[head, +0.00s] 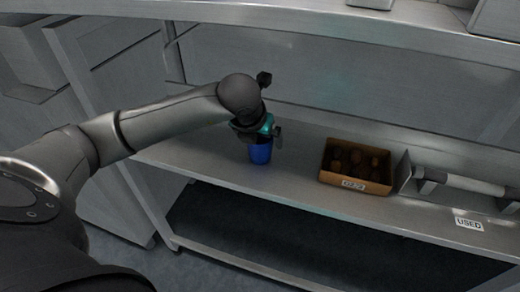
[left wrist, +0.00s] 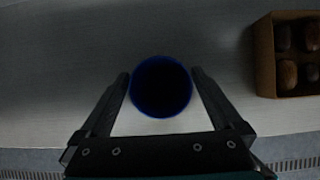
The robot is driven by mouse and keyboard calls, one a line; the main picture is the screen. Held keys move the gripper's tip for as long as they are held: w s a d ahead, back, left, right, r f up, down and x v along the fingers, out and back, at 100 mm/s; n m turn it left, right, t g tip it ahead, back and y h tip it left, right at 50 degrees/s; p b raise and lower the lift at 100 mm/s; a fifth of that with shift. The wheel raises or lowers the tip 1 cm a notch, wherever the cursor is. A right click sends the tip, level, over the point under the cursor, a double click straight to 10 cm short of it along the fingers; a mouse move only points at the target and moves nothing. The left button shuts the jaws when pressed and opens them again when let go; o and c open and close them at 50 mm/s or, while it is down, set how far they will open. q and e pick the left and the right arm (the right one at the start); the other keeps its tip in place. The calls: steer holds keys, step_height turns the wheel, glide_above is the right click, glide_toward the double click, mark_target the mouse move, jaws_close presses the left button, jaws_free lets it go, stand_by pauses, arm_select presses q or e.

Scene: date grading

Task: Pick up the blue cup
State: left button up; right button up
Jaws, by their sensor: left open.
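The blue cup (head: 261,153) stands upright on the metal shelf (head: 225,170), its upper part hidden by my left gripper in the head view. My left gripper (head: 262,137) is over the cup from above. In the left wrist view, the round blue rim of the cup (left wrist: 161,87) lies between the two dark fingertips of the left gripper (left wrist: 160,80). The fingers are open, one on each side of the cup; whether either touches it I cannot tell. My right gripper is not in view.
An orange-brown box (head: 328,176) with several dark dates stands to the right of the cup; it also shows in the left wrist view (left wrist: 264,55). Further right are a metal scraper-like tool (head: 470,184) and a "USED" label (head: 469,224). An upper shelf (head: 330,22) overhangs behind.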

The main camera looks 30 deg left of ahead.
arm_select(q)
steer(key=shift+b+x, duration=0.3)
steer(key=shift+x, duration=1.05)
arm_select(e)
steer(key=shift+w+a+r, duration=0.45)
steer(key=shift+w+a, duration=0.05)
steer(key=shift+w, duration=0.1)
arm_select(q)
steer(key=shift+c, duration=0.2)
steer(key=c, duration=1.2)
steer(key=shift+r, duration=0.1)
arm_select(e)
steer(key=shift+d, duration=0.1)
